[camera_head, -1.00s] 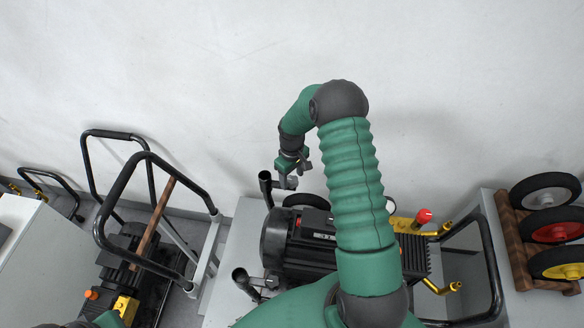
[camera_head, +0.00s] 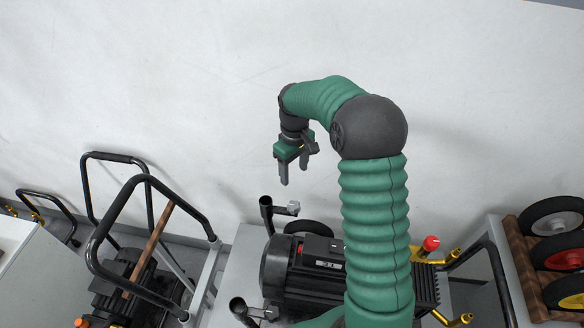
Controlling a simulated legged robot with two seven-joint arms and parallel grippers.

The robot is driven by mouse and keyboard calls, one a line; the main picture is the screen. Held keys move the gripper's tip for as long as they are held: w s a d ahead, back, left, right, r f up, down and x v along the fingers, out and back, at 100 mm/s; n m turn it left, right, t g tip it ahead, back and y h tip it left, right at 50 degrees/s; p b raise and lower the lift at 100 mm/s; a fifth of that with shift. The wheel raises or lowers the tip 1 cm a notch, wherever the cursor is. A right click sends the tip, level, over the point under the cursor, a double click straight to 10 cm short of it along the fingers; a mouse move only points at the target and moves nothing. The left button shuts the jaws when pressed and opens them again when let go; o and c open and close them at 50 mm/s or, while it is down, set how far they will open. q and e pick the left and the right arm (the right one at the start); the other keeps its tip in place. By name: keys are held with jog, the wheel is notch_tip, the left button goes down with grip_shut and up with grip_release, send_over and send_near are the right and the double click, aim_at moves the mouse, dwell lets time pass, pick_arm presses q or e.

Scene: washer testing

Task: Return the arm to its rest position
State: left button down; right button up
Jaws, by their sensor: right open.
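My right arm, sleeved in green, rises from the bottom right and bends at a dark elbow. Its right gripper (camera_head: 293,170) points down in front of the pale wall. The gripper is open and empty, above and apart from the upright black tube end (camera_head: 266,214) of the washer. My left gripper is not in view.
A pressure washer (camera_head: 300,270) with a black motor, red knob (camera_head: 431,243) and yellow fittings stands below my right arm, partly hidden by it. A black-framed cart (camera_head: 150,225) stands at left. Wheels (camera_head: 553,218) sit in a wooden rack (camera_head: 515,240) at right. The upper wall area is clear.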

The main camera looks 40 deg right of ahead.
jog(key=s+a+f+t+b, duration=0.1)
jog(key=s+a+f+b, duration=0.2)
jog(key=s+a, duration=0.3)
jog(key=s+a+f+t+b, duration=0.1)
jog(key=s+a+f+b, duration=0.2)
jog(key=a, duration=1.2)
jog(key=s+f, duration=0.2)
jog(key=s, duration=0.2)
jog(key=shift+a+f+m+t, duration=0.15)
jog(key=shift+a+m+t, duration=0.15)
jog(key=shift+m, duration=0.1)
